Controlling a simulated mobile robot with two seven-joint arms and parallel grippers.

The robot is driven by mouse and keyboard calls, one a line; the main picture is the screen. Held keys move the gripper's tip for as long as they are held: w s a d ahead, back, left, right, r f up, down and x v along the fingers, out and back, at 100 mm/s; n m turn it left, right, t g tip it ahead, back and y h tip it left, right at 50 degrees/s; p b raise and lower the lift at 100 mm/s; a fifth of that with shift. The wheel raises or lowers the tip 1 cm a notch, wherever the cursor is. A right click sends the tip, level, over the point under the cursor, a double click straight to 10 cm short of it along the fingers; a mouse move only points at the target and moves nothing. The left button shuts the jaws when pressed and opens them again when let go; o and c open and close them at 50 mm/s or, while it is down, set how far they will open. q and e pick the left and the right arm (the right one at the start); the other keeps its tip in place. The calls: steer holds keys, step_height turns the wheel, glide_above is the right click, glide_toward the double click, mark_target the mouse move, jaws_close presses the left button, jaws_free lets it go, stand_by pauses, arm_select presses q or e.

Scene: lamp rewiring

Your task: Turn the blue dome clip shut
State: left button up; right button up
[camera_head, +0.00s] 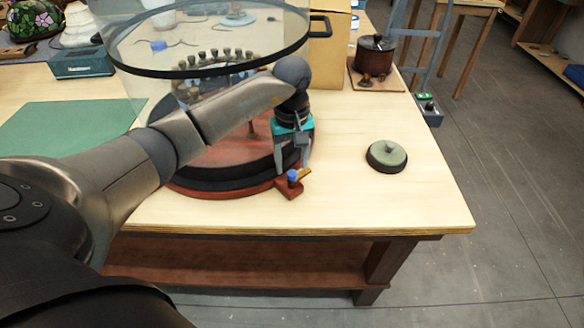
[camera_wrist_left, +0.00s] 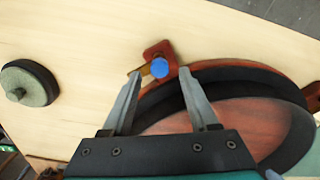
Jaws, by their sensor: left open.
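The blue dome clip (camera_head: 292,175) has a blue round cap with a short brass lever (camera_head: 304,174), on a small red-brown block at the front edge of the round lamp base (camera_head: 226,186). In the left wrist view the clip's blue cap (camera_wrist_left: 159,68) shows between the fingertips, with the lever pointing left beside the left fingertip. My left gripper (camera_head: 291,167) points down over the clip, open, its fingers on either side of the cap. I cannot tell whether they touch it. My right gripper is in neither view.
A clear glass cylinder with a black rim (camera_head: 210,72) stands behind my left arm. A round green-topped piece (camera_head: 387,155) lies to the right on the table (camera_head: 430,200). A brown pot (camera_head: 375,52) and cardboard box (camera_head: 330,40) stand behind. The table's front right is clear.

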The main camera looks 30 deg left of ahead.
mark_target(300, 173)
arm_select(q)
steer(key=shift+f, duration=1.2)
jaws_close()
